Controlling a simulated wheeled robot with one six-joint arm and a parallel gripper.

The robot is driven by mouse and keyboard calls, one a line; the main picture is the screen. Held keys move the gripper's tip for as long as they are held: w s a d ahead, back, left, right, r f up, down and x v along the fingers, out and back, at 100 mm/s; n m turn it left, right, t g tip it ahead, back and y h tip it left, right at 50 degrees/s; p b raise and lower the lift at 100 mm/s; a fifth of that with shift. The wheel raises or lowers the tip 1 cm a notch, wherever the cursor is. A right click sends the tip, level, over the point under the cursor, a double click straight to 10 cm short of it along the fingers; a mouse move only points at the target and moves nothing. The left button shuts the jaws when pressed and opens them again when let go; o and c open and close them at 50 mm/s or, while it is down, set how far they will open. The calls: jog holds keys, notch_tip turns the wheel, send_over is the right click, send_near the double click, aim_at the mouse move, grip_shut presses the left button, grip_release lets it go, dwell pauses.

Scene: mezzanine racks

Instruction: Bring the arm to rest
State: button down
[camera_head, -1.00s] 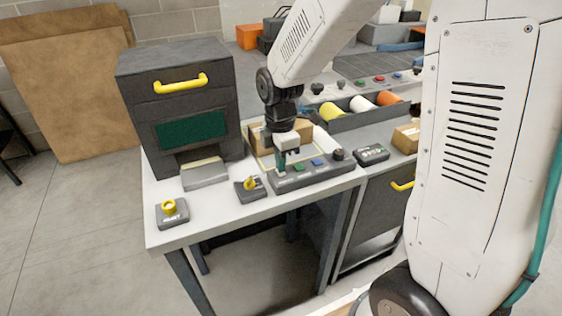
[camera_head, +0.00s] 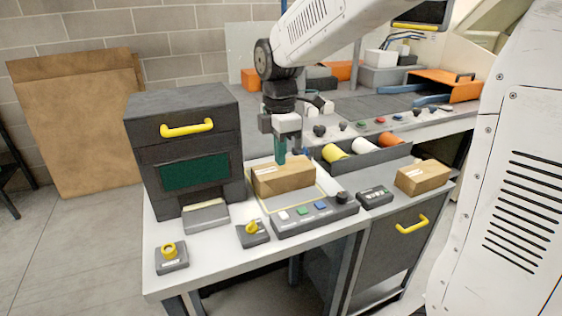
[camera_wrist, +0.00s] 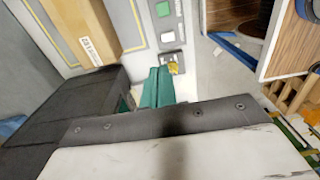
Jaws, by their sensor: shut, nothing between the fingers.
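My arm reaches in from the upper right in the head view. My gripper (camera_head: 281,158) points down above the white table, with its green fingertips shut and empty. In the head view its tips overlap the back edge of a cardboard box (camera_head: 284,180); I cannot tell whether they touch it. In the wrist view the green fingers (camera_wrist: 157,88) are together with nothing between them. The box (camera_wrist: 84,32) also shows at the upper left there.
A button panel (camera_head: 314,214) lies in front of the box. A dark cabinet (camera_head: 186,147) with a yellow handle stands to the left. Two small yellow-knobbed switches (camera_head: 171,257) (camera_head: 252,233) sit near the front edge. Another box (camera_head: 423,177) stands at right, near thread spools (camera_head: 366,147).

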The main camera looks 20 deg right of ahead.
dwell(0.4)
jog(key=s+d+r+m, duration=0.1)
jog(key=s+d+m, duration=0.1)
jog(key=s+m, duration=0.7)
jog(key=s+d+r+m+t, duration=0.1)
jog(key=s+m, duration=0.8)
jog(key=s, duration=0.8)
jog(key=shift+d+t, duration=0.3)
jog(key=shift+d, duration=0.05)
jog(key=c, duration=2.1)
grip_release()
jog(key=shift+c, duration=0.2)
